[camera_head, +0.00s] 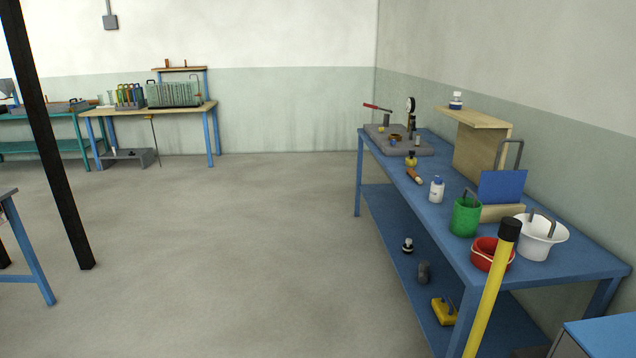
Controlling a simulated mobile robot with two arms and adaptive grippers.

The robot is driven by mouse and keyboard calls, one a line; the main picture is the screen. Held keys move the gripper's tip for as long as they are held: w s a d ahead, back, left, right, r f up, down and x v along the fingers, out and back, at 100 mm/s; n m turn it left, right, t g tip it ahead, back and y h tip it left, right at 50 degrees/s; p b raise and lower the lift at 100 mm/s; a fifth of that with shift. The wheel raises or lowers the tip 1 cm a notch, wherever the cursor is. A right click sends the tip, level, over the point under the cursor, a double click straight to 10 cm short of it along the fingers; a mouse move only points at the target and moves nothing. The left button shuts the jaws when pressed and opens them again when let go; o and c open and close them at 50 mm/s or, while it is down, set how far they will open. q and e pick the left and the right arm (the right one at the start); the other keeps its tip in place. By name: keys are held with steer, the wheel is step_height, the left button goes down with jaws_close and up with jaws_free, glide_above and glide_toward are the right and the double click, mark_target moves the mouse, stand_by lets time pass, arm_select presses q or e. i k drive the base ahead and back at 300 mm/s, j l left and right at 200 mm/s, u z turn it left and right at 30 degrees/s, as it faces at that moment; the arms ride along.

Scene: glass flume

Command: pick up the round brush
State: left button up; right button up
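I cannot tell for sure which thing is the round brush. A small round black-and-white thing (408,246) sits on the lower shelf of the blue workbench at right, and a dark grey rounded thing (424,272) stands nearer on the same shelf. A brown piece with a pale end (414,175) lies on the bench top. All are small and their details are unclear. Neither of my grippers is in view.
The blue workbench (442,222) holds a green container (466,218), a red bowl (491,256), a white bucket (541,238) and a white bottle (436,190). A yellow post (488,300) stands before its near end. A black post (50,140) is at left. The middle floor (240,240) is clear.

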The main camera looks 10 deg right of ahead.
mark_target(411, 172)
steer(key=i+j+z, duration=0.15)
steer(key=i+z, duration=0.2)
steer(key=i, duration=0.15)
steer(key=i+j+z, duration=0.35)
steer(key=i, duration=0.2)
steer(key=i+j+z, duration=0.35)
steer(key=i, duration=0.1)
